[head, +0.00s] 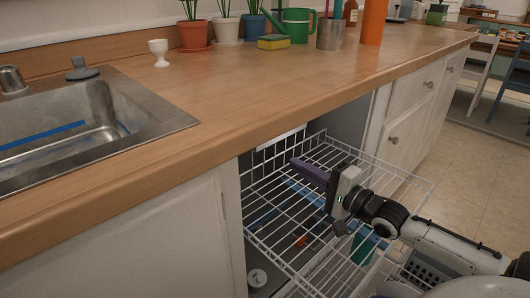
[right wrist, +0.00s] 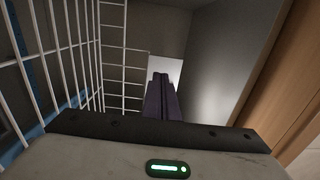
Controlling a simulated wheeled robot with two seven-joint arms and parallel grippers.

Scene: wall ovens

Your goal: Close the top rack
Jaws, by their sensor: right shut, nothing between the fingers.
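The top rack (head: 262,205) is a white wire basket pulled out of the cabinet opening under the counter in the head view. My right gripper (head: 298,164) is over the rack, its fingers pointing left toward the cabinet opening. Its fingers are shut with nothing between them. In the right wrist view the purple-grey fingers (right wrist: 161,95) point into the cabinet, with the rack's white wires (right wrist: 85,50) to their left. I cannot tell whether the gripper touches the wires. My left gripper is not in view.
The wooden counter (head: 215,108) overhangs the opening, with a metal sink (head: 90,122) at left. Plant pots, a green watering can (head: 297,22) and a sponge (head: 273,42) stand at the back. Blue and teal items (head: 364,246) show below the rack.

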